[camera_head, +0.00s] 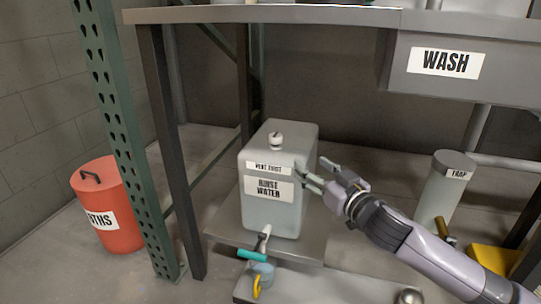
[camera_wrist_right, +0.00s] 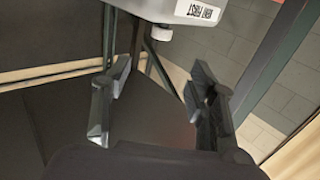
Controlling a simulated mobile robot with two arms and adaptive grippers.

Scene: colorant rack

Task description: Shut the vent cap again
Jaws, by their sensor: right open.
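The pale rinse water container (camera_head: 268,218) stands upright under the bench. The white vent cap (camera_head: 276,141) is on its top face in the head view. I cannot tell from here how tightly it is seated. My right gripper (camera_head: 319,172) is open and empty at the container's right side, lower than the cap and apart from it. In the right wrist view the two fingers of the right gripper (camera_wrist_right: 160,76) are spread, with the container (camera_wrist_right: 170,8) at the top edge. My left gripper is not in view.
A bench with a WASH basin (camera_head: 398,72) overhangs the container. A green rack post (camera_head: 120,130) and a dark leg (camera_head: 172,150) stand left. A red CLOTHS bin (camera_head: 118,238) is further left. A TRAP cylinder (camera_head: 440,190) stands right. A teal-handled tap (camera_head: 253,254) is in front.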

